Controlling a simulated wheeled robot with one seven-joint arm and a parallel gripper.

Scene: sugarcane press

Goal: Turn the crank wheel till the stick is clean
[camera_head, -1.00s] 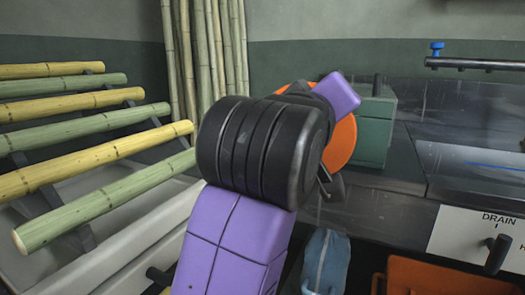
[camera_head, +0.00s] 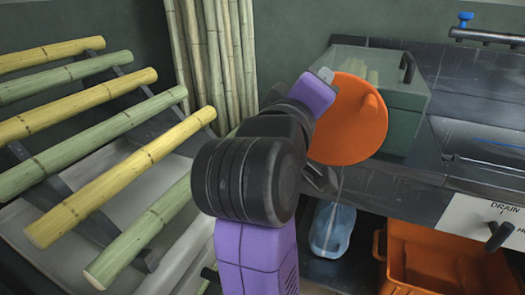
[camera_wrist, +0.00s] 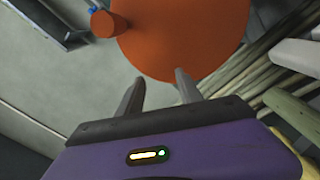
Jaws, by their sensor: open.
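The orange crank wheel (camera_head: 345,125) is a round disc on the near left side of the green press (camera_head: 405,125), with an orange knob (camera_head: 371,106) standing out from its face. In the wrist view the wheel (camera_wrist: 185,35) fills the top middle, and its knob (camera_wrist: 105,24) is up and left of my fingertips. My gripper (camera_wrist: 158,86) is open and empty, its two grey fingers pointing at the wheel's lower edge. I cannot tell whether they touch it. The press has a see-through upper part with pale shapes behind it. I cannot make out the task's stick there.
Yellow and green canes (camera_head: 118,178) lie on a sloping rack at left. Tall canes (camera_head: 215,60) lean on the back wall. A sink is at right.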

